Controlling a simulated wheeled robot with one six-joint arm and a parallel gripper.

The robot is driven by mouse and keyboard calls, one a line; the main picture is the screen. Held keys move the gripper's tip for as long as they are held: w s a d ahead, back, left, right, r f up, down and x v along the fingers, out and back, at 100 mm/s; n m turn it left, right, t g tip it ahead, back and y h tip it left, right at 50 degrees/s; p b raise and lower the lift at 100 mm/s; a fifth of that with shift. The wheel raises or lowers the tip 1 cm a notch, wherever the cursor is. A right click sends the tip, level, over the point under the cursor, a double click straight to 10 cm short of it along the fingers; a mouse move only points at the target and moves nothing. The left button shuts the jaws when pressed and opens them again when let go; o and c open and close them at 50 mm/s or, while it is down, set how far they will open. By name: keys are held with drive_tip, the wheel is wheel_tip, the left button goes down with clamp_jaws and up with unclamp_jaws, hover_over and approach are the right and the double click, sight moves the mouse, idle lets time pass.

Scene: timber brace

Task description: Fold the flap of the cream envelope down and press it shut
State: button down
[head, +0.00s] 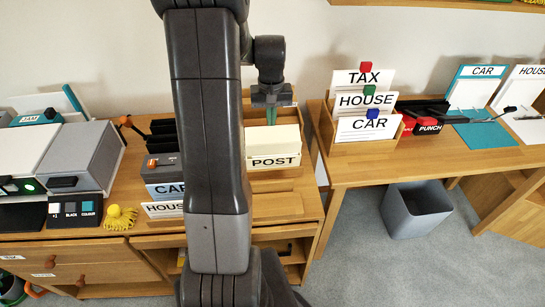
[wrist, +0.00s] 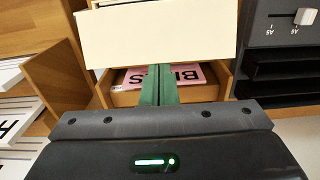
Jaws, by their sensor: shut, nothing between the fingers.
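The cream envelope (head: 272,138) is a pale, flat panel behind the white POST label at the wooden stand, right of my arm in the head view. In the wrist view a broad cream panel (wrist: 155,38) spans the top, and I take it for the same envelope. Its flap cannot be told apart clearly. My gripper (head: 271,117) points down just behind the envelope's far edge. Its green fingers (wrist: 160,70) are together with nothing between them, their tips close to the cream panel's edge. Whether they touch it is unclear.
A pink BILLS item (wrist: 190,76) lies in a wooden tray beneath the fingers. A dark slotted unit (wrist: 285,60) stands beside it. TAX, HOUSE and CAR cards (head: 366,103) stand on the right-hand desk. A grey bin (head: 415,210) is on the floor. My arm hides part of the desk.

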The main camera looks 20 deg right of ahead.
sight(272, 134)
drive_tip(key=shift+s+a+f, duration=0.1)
drive_tip(key=shift+s+a, duration=0.2)
drive_tip(key=shift+s, duration=0.6)
drive_tip(key=shift+s+a+f, duration=0.1)
drive_tip(key=shift+s+a, duration=0.15)
drive_tip(key=shift+s, duration=0.65)
drive_tip(key=shift+s+r, duration=0.3)
drive_tip(key=shift+s, duration=0.5)
drive_tip(key=shift+s+a+r, duration=0.15)
drive_tip(key=shift+s, duration=0.35)
drive_tip(key=shift+s+a+r, duration=0.15)
drive_tip(key=shift+s+a, duration=0.05)
drive_tip(key=shift+s, duration=0.3)
drive_tip(key=shift+s+a+r, duration=0.15)
drive_tip(key=shift+s, duration=0.35)
drive_tip(key=shift+r, duration=0.1)
wheel_tip(272, 134, up, 5)
drive_tip(key=p, duration=0.4)
